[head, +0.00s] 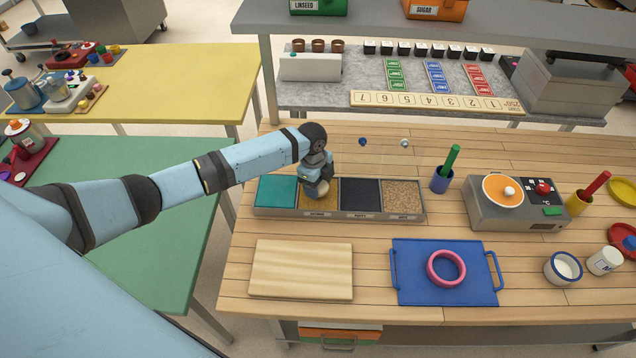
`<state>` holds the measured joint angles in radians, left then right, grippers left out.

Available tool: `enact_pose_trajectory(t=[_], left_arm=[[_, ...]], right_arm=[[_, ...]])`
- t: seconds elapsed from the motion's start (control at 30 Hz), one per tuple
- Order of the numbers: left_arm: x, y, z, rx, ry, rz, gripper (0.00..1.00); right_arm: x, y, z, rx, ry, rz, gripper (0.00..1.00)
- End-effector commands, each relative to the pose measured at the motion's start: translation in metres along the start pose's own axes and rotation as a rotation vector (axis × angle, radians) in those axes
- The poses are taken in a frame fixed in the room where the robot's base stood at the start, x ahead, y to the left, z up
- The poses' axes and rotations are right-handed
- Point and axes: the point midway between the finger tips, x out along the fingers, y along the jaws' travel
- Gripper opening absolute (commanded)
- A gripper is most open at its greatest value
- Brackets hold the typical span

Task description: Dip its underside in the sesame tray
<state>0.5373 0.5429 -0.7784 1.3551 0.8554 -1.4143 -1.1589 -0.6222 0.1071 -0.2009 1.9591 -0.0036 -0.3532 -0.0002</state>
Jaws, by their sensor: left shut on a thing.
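A long topping tray (338,213) with several compartments stands on the wooden table. From left to right they are teal, golden with seeds, black, and tan with flakes. Small labels on its front edge are too small to read surely. My left gripper (317,186) points down over the golden compartment (329,202), second from left. It is shut on a pale tan, rounded dough piece (318,191), mostly hidden by the fingers. The piece is low over the seeds; I cannot tell if its underside touches them. My right gripper is out of view.
A wooden board (301,269) and a blue tray (415,288) with a pink ring (446,268) lie in front. Two small knobs (362,142) (404,143) show behind the topping tray.

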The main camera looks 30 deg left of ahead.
Motion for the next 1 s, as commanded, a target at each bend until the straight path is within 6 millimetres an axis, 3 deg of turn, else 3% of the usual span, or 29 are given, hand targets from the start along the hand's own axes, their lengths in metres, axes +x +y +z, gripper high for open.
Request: enact_pose_trajectory(t=[1.0], left_arm=[[0.0096,-0.0001,0.0010,0.000,0.000,-0.001,0.35]], right_arm=[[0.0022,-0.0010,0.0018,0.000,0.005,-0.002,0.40]])
